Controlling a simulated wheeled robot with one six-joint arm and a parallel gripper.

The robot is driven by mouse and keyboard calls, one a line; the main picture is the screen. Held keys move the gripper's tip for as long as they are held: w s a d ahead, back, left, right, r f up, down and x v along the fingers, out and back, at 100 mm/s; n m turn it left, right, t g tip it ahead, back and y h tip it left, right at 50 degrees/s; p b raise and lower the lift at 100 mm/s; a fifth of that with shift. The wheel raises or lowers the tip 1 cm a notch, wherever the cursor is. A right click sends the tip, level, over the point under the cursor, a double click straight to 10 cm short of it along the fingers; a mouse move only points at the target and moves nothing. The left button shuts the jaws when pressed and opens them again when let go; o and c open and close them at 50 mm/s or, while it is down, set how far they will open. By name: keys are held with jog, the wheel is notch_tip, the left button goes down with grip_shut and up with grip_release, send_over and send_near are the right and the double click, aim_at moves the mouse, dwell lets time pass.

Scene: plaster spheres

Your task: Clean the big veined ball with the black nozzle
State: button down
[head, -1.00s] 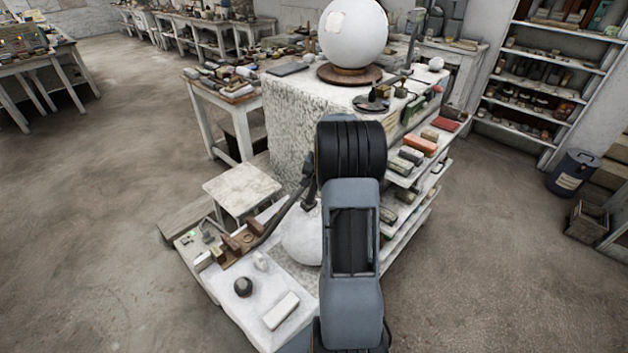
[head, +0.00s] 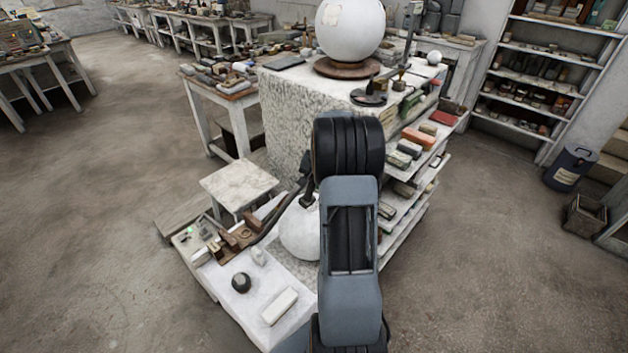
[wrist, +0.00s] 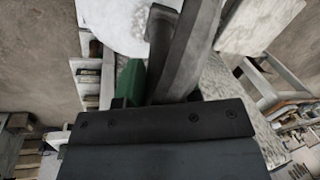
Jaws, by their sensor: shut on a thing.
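A big pale ball (head: 301,232) sits on the low white bench, its right side hidden behind my arm; I cannot make out veins on it. A larger white ball (head: 350,28) with a pale patch stands on a brown turntable on the stone block. The black nozzle (head: 307,197) is at the upper edge of the low ball, its dark hose running down left; whether it touches is unclear. My gripper (wrist: 158,92) is shut on the nozzle, its fingers mostly hidden. In the wrist view a white round surface (wrist: 112,25) lies just beyond the dark nozzle parts.
The low bench (head: 237,305) holds a dark round pot (head: 241,283), a white block (head: 280,306) and brown wooden pieces (head: 238,237). A small stool (head: 238,184) stands behind it. Loaded shelves (head: 415,165) are close right of my arm. Floor is open at left and right.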

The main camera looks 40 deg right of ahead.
jog(key=shift+s+a+f, duration=0.2)
jog(key=shift+a+f, duration=0.35)
jog(key=shift+a, duration=0.05)
jog(key=shift+d, duration=0.1)
jog(key=d, duration=0.3)
jog(key=shift+w+r, duration=0.1)
jog(key=shift+w, duration=0.1)
jog(key=shift+a, duration=0.1)
